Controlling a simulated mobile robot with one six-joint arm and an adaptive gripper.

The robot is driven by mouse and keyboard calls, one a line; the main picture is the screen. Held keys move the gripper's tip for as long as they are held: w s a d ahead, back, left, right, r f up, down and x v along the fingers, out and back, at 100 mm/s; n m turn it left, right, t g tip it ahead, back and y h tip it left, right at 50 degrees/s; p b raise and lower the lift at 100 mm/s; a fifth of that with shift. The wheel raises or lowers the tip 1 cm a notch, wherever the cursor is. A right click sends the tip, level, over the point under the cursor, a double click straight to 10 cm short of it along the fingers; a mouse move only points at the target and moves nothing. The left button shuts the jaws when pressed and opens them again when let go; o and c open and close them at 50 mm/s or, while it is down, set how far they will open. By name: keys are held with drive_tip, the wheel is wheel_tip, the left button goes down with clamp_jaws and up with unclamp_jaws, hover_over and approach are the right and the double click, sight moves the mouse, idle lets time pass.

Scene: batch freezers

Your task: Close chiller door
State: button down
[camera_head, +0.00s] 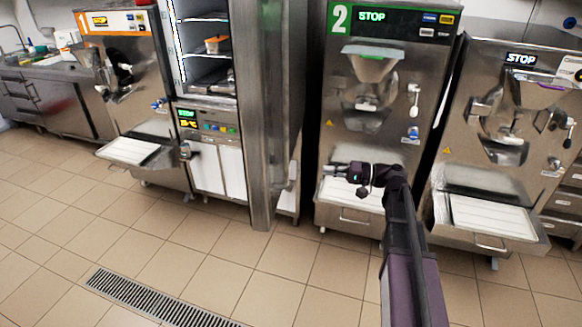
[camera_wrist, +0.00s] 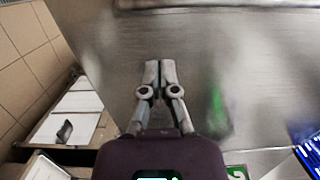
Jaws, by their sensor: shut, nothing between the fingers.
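The chiller (camera_head: 207,50) stands left of centre in the head view, its lit shelves exposed. Its steel door (camera_head: 268,110) stands swung open toward me, seen nearly edge-on as a tall panel right of the shelves. My gripper (camera_head: 326,171) is right of the door, in front of the machine marked 2, with its fingers pointing left. In the wrist view my gripper (camera_wrist: 160,65) is shut and empty. A blurry steel surface (camera_wrist: 215,60), apparently the door's outer face, lies in front of the fingertips. I cannot tell whether they touch it.
Machine 2 (camera_head: 375,80) stands right of the door, with a tray (camera_head: 352,192) below my gripper. Another machine (camera_head: 510,120) is farther right, and one marked 1 (camera_head: 130,80) is left of the chiller. Tiled floor (camera_head: 190,255) before the chiller is clear, with a drain grate (camera_head: 150,300).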

sight(274, 165)
drive_tip(key=shift+a, duration=0.15)
drive_tip(key=shift+w+a, duration=0.45)
drive_tip(key=shift+a, duration=1.8)
drive_tip(key=shift+w+a, duration=0.45)
drive_tip(key=shift+a, duration=1.8)
drive_tip(key=shift+w+a, duration=0.45)
drive_tip(key=shift+a, duration=1.8)
drive_tip(key=shift+a, duration=0.1)
